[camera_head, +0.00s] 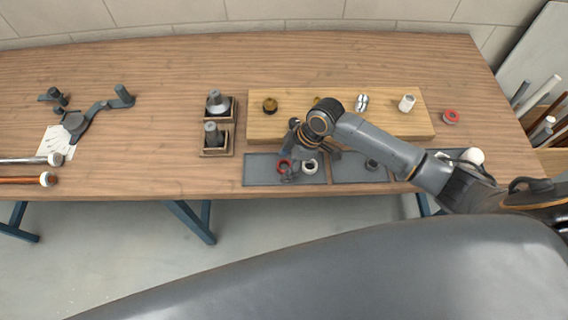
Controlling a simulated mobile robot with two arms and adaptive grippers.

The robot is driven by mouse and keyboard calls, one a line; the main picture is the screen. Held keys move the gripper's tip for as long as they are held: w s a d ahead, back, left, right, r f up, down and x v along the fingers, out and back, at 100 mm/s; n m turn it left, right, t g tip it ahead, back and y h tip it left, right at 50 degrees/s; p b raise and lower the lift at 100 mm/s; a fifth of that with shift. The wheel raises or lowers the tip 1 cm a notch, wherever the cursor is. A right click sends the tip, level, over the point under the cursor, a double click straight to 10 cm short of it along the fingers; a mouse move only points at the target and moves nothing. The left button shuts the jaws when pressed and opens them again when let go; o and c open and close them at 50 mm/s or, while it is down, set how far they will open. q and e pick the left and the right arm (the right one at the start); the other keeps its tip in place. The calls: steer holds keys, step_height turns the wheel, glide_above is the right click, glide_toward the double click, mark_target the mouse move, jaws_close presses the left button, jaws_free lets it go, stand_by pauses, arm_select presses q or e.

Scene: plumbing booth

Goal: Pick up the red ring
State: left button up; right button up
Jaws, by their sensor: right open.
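A red ring (282,167) lies on the left dark grey mat (256,172) near the table's front edge. It is partly covered by my right gripper (300,168), which reaches in from the right and hangs over the mat. The right gripper is open, with its fingers close to the red ring and a white ring (310,167). Whether a finger touches either ring cannot be told. My left gripper is not in view.
A wooden board (340,99) with several fittings lies behind the mats. A red and grey round item (451,117) is at the far right.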

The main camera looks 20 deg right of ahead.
steer(key=shift+c, duration=0.2)
steer(key=c, duration=0.9)
